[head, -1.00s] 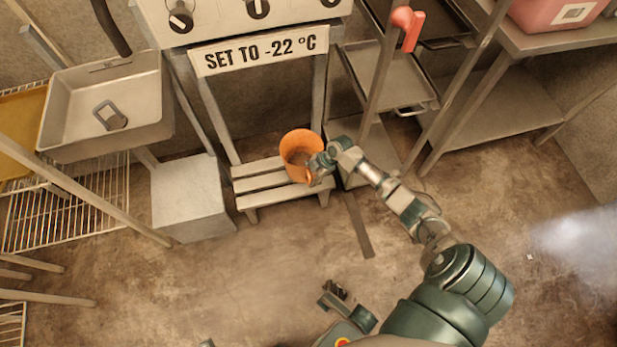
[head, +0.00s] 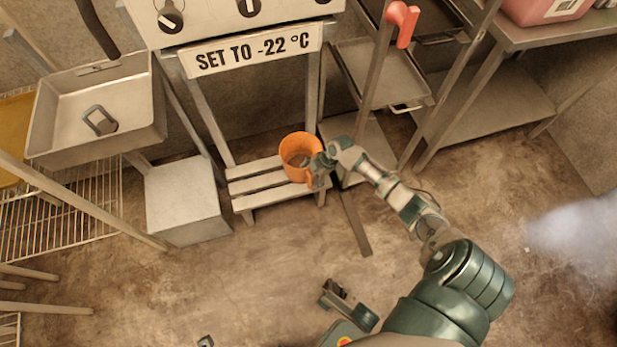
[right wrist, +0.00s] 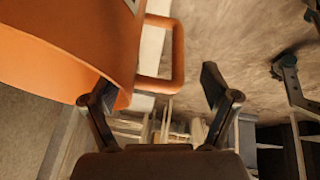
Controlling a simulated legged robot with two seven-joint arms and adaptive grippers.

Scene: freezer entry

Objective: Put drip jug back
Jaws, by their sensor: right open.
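The orange drip jug (head: 298,150) stands on the low slatted stand (head: 262,188) under the control panel, its open top facing up. Its handle is on the right side, towards my right gripper. My right gripper (head: 322,161) is at that side, open. In the right wrist view, the jug wall (right wrist: 70,45) fills the upper left, and the handle (right wrist: 175,60) shows ahead, between the directions of the two spread fingers (right wrist: 157,98). The left finger overlaps the jug wall; I cannot tell whether it touches. Dark parts at the head view's bottom edge may include my left gripper.
A panel with knobs and a "SET TO -22 °C" sign (head: 253,49) is above the stand. A metal basin (head: 60,115) and a box (head: 187,200) are to the left.

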